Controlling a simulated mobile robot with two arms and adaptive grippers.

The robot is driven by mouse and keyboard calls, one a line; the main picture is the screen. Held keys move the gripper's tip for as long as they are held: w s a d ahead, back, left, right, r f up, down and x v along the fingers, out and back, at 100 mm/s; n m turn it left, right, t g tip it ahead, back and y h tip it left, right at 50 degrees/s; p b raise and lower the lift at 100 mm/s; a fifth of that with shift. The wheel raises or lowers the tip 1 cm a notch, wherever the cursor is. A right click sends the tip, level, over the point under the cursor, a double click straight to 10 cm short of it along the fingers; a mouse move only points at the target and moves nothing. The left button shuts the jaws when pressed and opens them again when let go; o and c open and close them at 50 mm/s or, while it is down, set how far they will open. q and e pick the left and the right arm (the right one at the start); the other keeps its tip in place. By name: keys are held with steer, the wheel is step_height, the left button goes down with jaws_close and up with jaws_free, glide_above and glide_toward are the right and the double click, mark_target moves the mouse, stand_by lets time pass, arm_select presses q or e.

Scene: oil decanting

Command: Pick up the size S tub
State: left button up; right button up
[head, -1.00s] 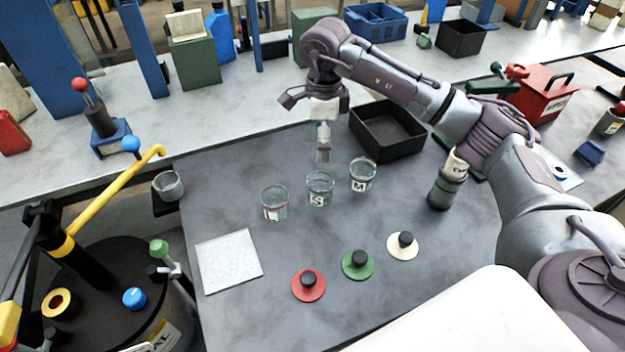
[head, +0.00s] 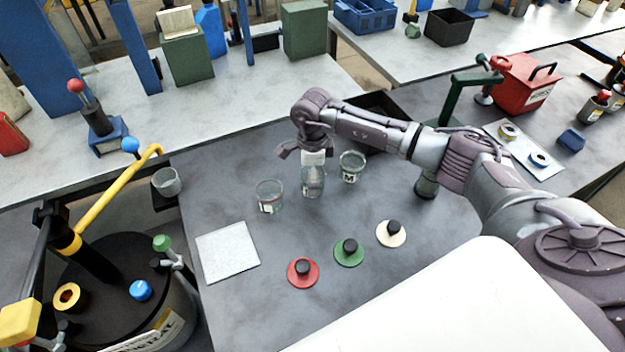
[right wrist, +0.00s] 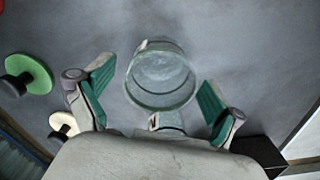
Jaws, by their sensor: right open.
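The size S tub (head: 313,188) is a clear, open cup on the grey table, between the size L tub (head: 269,197) and the size M tub (head: 351,167). My right gripper (head: 312,168) is over the S tub and hides much of it, including its label. In the right wrist view, the S tub (right wrist: 160,78) is between the open green-padded fingers of my right gripper (right wrist: 157,95), with a gap on each side. Part of the M tub (right wrist: 168,122) shows just below it. My left gripper is not in view.
Red (head: 303,272), green (head: 349,252) and cream (head: 391,233) lids with black knobs lie in front of the tubs. A pale square pad (head: 228,252) lies at the left. A black bin (head: 378,106) stands behind my right arm.

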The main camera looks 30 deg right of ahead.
steer(key=c, duration=1.2)
steer(key=shift+c, duration=0.4)
steer(key=shift+r, duration=0.1)
